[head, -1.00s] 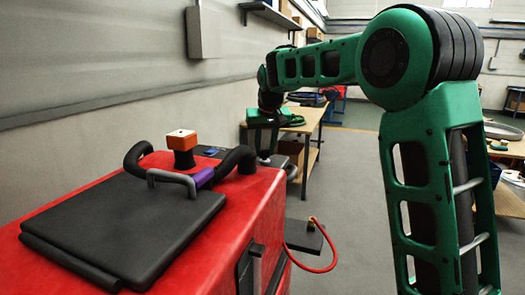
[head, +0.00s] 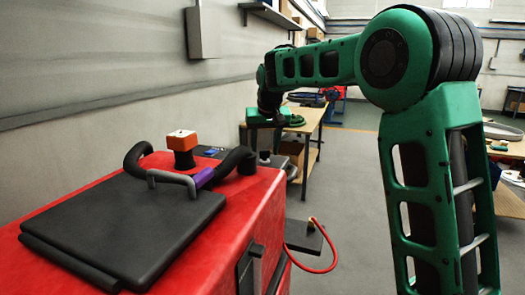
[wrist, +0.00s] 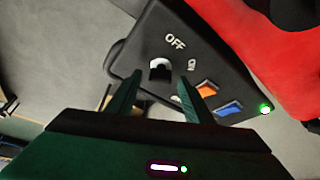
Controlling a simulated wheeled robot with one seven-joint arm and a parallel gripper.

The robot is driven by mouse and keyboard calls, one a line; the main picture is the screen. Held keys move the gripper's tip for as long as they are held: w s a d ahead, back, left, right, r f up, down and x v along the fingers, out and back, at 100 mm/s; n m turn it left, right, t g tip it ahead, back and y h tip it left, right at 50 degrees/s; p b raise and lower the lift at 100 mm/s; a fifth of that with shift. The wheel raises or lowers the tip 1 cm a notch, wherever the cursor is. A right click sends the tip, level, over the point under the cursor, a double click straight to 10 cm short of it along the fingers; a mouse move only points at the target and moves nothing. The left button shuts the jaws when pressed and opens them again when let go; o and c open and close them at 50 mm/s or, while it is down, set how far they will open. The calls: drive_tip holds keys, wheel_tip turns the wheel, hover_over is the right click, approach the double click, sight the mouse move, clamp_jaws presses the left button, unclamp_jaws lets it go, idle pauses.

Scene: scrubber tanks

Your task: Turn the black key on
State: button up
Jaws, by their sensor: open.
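The black key (wrist: 160,73) sits in a pale round lock on the black control panel (wrist: 142,52) in the wrist view, just below the white OFF label. My gripper (wrist: 157,80) is open, with one green finger on each side of the key in that view. I cannot tell whether the fingers touch it. A second label near the right finger is partly hidden. In the head view my gripper (head: 266,124) is over the far end of the red scrubber (head: 225,235), and the key cannot be made out there.
An orange button (wrist: 207,90), a blue button (wrist: 230,108) and a lit green lamp (wrist: 265,108) are on the panel, right of the key. A black lid (head: 125,225) and an orange-topped knob (head: 182,140) are on the scrubber. A workbench (head: 308,125) stands behind.

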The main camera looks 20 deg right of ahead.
drive_tip(key=v, duration=1)
drive_tip(key=shift+r, duration=0.3)
